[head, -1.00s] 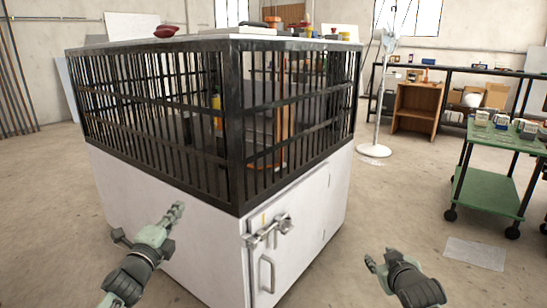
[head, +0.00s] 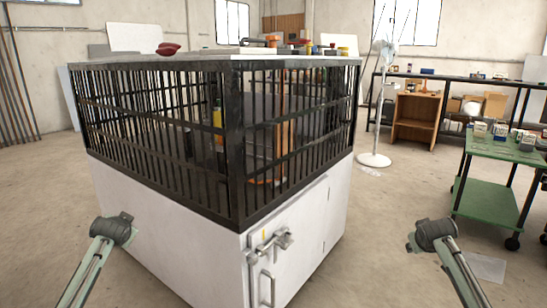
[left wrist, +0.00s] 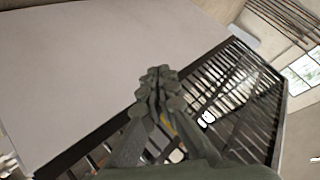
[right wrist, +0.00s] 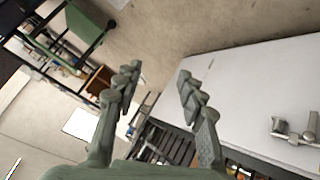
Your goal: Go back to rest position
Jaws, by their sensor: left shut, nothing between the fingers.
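My left gripper (left wrist: 158,78) shows in the left wrist view with its fingers together and nothing between them. The pale cabinet wall and black bars lie beyond it. My right gripper (right wrist: 160,73) shows in the right wrist view with its fingers spread apart and nothing between them. In the head view, only parts of my two arms show, at the lower left and lower right. Neither gripper's fingers can be made out there.
A white cabinet (head: 185,240) with a black barred cage (head: 233,150) stands close ahead. Its front has a metal latch (head: 270,243). A green cart (head: 490,195), a white fan (head: 388,48) and a wooden shelf (head: 415,120) stand to the right. Floor between cabinet and cart is clear.

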